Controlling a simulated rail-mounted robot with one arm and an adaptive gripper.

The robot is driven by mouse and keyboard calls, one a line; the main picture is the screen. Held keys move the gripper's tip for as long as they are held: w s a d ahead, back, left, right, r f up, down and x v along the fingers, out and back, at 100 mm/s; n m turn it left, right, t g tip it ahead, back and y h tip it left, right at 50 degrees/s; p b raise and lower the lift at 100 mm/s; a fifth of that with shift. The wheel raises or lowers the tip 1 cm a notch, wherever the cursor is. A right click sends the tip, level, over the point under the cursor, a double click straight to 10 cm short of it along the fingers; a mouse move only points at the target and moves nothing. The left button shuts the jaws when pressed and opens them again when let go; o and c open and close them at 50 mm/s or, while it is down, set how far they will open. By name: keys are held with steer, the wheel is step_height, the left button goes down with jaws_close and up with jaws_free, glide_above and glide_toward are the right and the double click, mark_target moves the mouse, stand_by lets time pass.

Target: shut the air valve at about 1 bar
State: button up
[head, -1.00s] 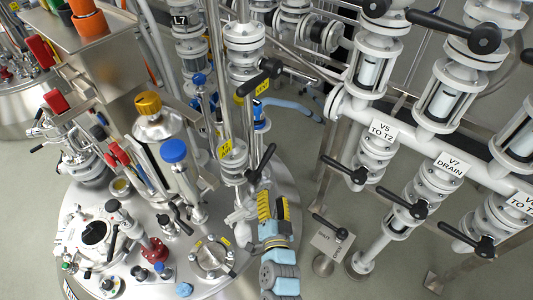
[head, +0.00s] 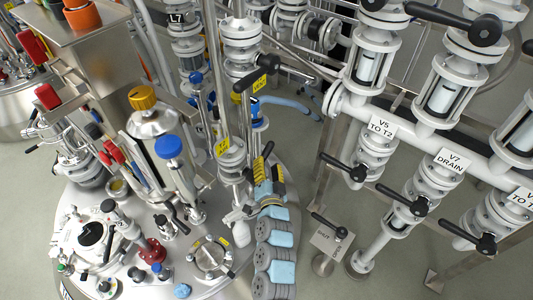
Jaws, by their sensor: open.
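My gripper (head: 266,176), with yellow and black fingers, is at the upper end of my arm, in the lower middle of the head view. It is open. A black lever handle (head: 267,151) on a white flanged valve (head: 231,160) stands at its fingertips. The lever points up and slightly right, and its lower part is hidden by the gripper. I cannot tell whether the fingers touch it. A yellow tag (head: 222,147) sits on the pipe beside this valve. No label reading "air" is legible, and no readable pressure gauge shows.
Another black lever (head: 270,70) with a yellow tag is higher on the pipework. Valves labelled V5 (head: 381,127) and V7 (head: 449,161) stand on the right rack. The steel vessel lid (head: 130,245) is crowded with fittings at left. Floor (head: 310,180) shows between vessel and rack.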

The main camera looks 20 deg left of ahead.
mark_target(267, 156)
steer(key=shift+b+x, duration=0.45)
steer(key=shift+x, duration=2.15)
steer(key=shift+s+d, duration=0.1)
jaws_close()
